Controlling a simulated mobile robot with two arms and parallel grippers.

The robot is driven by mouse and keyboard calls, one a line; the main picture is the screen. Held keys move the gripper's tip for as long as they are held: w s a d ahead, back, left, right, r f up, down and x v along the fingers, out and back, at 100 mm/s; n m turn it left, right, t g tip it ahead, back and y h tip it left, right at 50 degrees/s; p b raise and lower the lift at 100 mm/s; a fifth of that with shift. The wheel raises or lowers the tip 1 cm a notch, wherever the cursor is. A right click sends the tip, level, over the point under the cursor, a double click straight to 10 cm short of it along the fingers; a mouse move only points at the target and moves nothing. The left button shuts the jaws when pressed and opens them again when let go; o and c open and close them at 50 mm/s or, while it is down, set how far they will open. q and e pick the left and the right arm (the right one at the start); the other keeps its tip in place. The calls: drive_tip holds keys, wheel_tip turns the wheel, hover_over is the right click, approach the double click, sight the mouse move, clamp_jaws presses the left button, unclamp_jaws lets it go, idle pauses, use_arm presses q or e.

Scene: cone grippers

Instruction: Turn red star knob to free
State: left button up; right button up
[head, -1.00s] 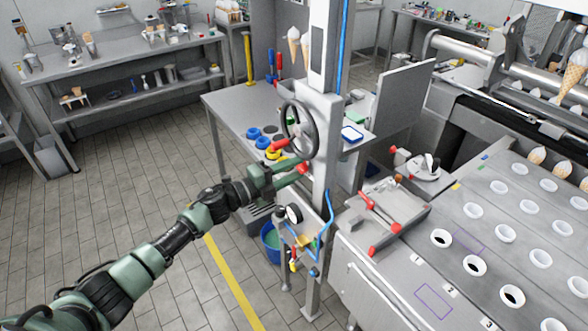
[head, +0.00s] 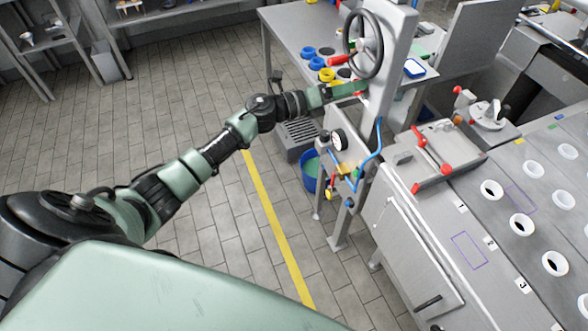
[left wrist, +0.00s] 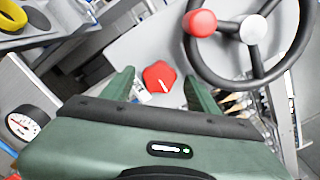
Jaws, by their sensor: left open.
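The red star knob (left wrist: 160,77) sits on a pale grey panel in the left wrist view, with a white mark on its face. My left gripper (left wrist: 160,84) is open, with one green finger on each side of the knob. No contact shows. In the head view, my left gripper (head: 352,89) reaches the grey post just below the dark handwheel, and the knob is mostly hidden by the fingers. The handwheel (left wrist: 256,65) is close at the right, with its red handle (left wrist: 200,23). My right gripper is not in view.
A pressure gauge (head: 339,140) and blue hose (head: 371,160) are on the post below the gripper. A table (head: 290,28) with coloured rings stands behind. A blue bucket (head: 311,178) is on the floor. The conveyor bed (head: 480,200) is at the right.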

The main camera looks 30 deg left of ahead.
use_arm(q)
drive_tip(key=s+a+m+b, duration=0.5)
drive_tip(key=s+m+b, duration=0.1)
drive_tip(key=m, duration=0.4)
drive_tip(key=s+a+f+n+y, duration=0.1)
drive_tip(key=a+f+n+y, duration=0.1)
drive_tip(key=f+n, duration=0.5)
drive_tip(key=s+a+f+n+y+b, duration=0.1)
drive_tip(key=f+n, duration=0.5)
drive_tip(key=f, duration=0.8)
drive_tip(key=s+a+f+n+y+b, duration=0.1)
drive_tip(key=a+f+n+y, duration=0.2)
drive_tip(key=f+n, duration=0.4)
drive_tip(key=shift+s+a+f+n+t+y, duration=0.15)
drive_tip(key=shift+a+f+n+t+y, duration=0.2)
drive_tip(key=shift+f+y, duration=0.95)
drive_tip(key=shift+f+h, duration=0.5)
